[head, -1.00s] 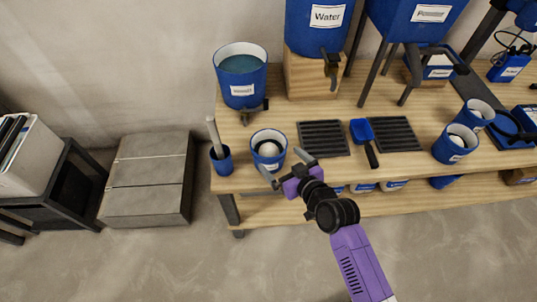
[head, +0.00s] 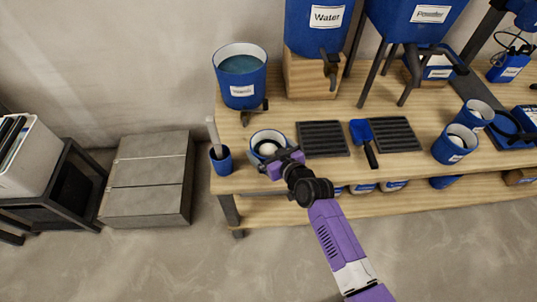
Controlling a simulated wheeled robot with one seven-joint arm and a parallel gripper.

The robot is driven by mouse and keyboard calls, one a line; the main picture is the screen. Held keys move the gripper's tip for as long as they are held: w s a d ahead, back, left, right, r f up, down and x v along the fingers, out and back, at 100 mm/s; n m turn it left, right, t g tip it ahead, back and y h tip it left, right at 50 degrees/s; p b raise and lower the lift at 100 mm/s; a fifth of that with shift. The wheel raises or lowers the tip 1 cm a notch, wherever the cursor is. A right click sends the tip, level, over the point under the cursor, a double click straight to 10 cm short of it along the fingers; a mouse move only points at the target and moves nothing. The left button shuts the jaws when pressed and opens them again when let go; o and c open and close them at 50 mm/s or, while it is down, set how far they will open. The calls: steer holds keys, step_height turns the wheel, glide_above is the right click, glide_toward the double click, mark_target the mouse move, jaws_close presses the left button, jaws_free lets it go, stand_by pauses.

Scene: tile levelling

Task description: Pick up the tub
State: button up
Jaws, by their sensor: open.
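A blue tub (head: 255,140) with a white inside stands near the front left of the wooden bench, with a pale rounded thing inside it. My gripper (head: 279,156) is open at the tub's front right side and hides its front and label. One finger shows at the front of the tub and the other at its right. I cannot tell whether the fingers touch it.
A small blue cup (head: 221,160) with a grey handle stands close left of the tub. A large blue bucket (head: 240,78) is behind it. A black slatted tray (head: 323,138) and a blue scoop (head: 362,135) lie to the right.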

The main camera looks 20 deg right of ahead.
steer(key=c, duration=1.6)
steer(key=shift+w+r, duration=0.1)
steer(key=shift+r, duration=0.1)
steer(key=shift+c, duration=0.8)
